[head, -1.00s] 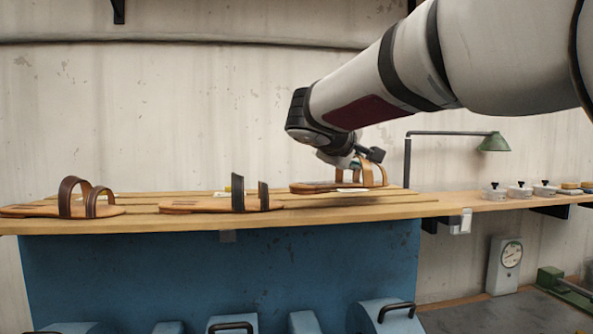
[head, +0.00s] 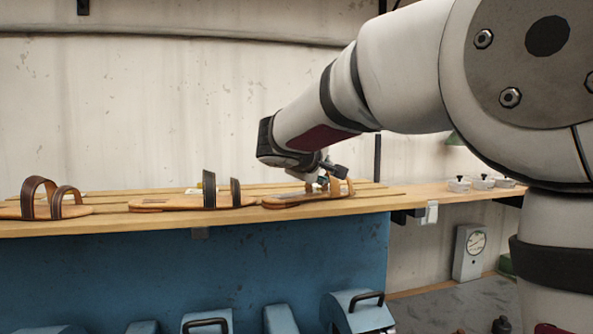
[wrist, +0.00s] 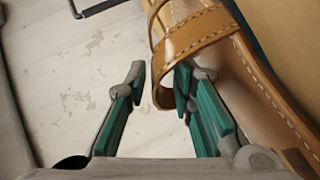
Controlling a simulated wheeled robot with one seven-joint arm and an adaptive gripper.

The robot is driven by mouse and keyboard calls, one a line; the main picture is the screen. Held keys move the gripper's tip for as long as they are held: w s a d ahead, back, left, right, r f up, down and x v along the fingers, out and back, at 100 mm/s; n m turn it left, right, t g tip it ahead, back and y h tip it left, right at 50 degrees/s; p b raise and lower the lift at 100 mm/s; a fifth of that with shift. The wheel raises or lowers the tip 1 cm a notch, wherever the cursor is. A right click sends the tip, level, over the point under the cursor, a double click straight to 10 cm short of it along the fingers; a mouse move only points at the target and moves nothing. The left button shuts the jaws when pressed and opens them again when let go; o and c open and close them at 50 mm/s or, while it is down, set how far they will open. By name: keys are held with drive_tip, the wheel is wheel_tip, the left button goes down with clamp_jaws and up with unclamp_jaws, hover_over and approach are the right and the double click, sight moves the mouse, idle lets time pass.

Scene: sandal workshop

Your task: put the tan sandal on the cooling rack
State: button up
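The tan sandal (head: 290,200), with light tan straps, is at the right of the sandal row in the head view. It is slightly tilted, over the front right part of the wooden slats (head: 375,200), which look like the cooling rack. I cannot tell whether its sole touches them. My gripper (head: 326,184) is at its strap. The sole (wrist: 262,90) runs down the right side.
Two sandals with dark straps, one at far left (head: 45,208) and one in the middle (head: 180,204), lie on the slats. A blue panel (head: 190,270) is below, with blue machines in front. White lidded pots (head: 482,182) stand on the shelf at right. A dial gauge (head: 470,250) is lower right.

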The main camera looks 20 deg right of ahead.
idle(0.3)
drive_tip(key=b+v, duration=0.1)
drive_tip(key=v, duration=1.1)
drive_tip(key=s+d+f+m+g+y, duration=0.2)
drive_tip(key=s+d+f, duration=0.1)
drive_tip(key=s+f, duration=0.35)
drive_tip(key=s+d+f+m+g+y, duration=0.1)
drive_tip(key=s+d+f+g, duration=0.25)
drive_tip(key=s+f, duration=0.35)
drive_tip(key=s+a+f+m+y, duration=0.2)
drive_tip(key=s+f, duration=0.3)
drive_tip(key=s, duration=0.2)
drive_tip(key=s+a+f+m+y, duration=0.1)
drive_tip(key=s+a+f+y, duration=0.1)
drive_tip(key=s+f, duration=0.3)
drive_tip(key=s+y, duration=0.1)
drive_tip(key=s, duration=0.2)
drive_tip(key=shift+s+a+f+m+g+y, duration=0.2)
drive_tip(key=shift+a+m+g+y, duration=0.1)
drive_tip(key=shift+a+m+g, duration=0.1)
